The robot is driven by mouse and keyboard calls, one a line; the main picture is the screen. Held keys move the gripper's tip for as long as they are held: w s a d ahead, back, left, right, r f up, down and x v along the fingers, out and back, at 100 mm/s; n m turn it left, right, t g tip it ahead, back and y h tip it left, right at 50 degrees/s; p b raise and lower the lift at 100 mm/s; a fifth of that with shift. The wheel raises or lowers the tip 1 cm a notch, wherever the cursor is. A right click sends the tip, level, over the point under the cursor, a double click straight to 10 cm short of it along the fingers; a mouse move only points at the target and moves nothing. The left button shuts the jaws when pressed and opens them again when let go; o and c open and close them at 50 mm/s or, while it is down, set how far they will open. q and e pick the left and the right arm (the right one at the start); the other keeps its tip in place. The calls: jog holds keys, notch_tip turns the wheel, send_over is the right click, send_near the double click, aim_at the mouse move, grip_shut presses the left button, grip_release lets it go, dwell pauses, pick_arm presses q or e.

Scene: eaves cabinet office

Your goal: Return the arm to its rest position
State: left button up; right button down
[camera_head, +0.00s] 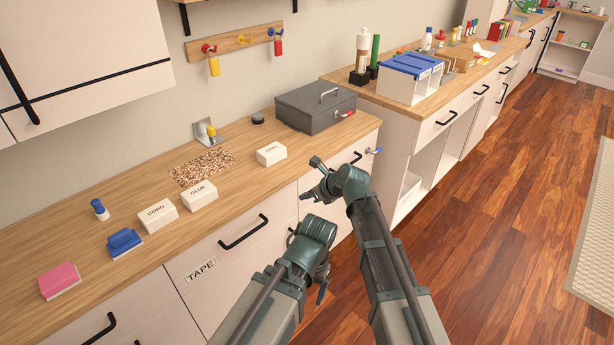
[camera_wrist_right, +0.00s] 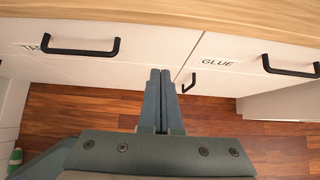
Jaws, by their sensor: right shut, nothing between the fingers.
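My right arm comes in from the lower right in the head view. Its gripper (camera_head: 306,194) is in front of the drawer fronts, below the counter edge. In the right wrist view the right gripper's two fingers (camera_wrist_right: 160,82) lie together, shut and empty, pointing at the cabinet fronts near the gap between the TAPE and GLUE drawers. My left arm lies beside it, to the left, bent at the wrist. The left gripper (camera_head: 321,289) is small, dark and partly hidden by its own wrist, so its jaws cannot be made out.
The wooden counter (camera_head: 110,265) holds a grey metal box (camera_head: 312,112), white labelled boxes (camera_head: 199,196), a blue block (camera_head: 124,243) and a pink block (camera_head: 59,280). The TAPE drawer (camera_head: 225,262) looks closed; its black handle (camera_head: 243,231) sticks out. Wooden floor (camera_head: 475,230) is clear to the right.

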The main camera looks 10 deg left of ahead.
jog(key=s+d+f+n+g+h, duration=0.2)
jog(key=s+d+f+n+h, duration=0.15)
jog(key=s+d+n, duration=0.85)
jog(key=s+d+f+n+g+h, duration=0.35)
jog(key=s+d+n, duration=0.65)
jog(key=d+n, duration=0.35)
jog(key=s+a+n+h, duration=0.1)
jog(key=s+a+n, duration=0.35)
jog(key=a, duration=0.55)
notch_tip(320, 180, up, 14)
jog(key=s+p, duration=0.1)
jog(key=p, duration=1.1)
jog(key=shift+a+f+m+p, duration=0.25)
jog(key=shift+m+p, duration=0.05)
jog(key=shift+p, duration=0.1)
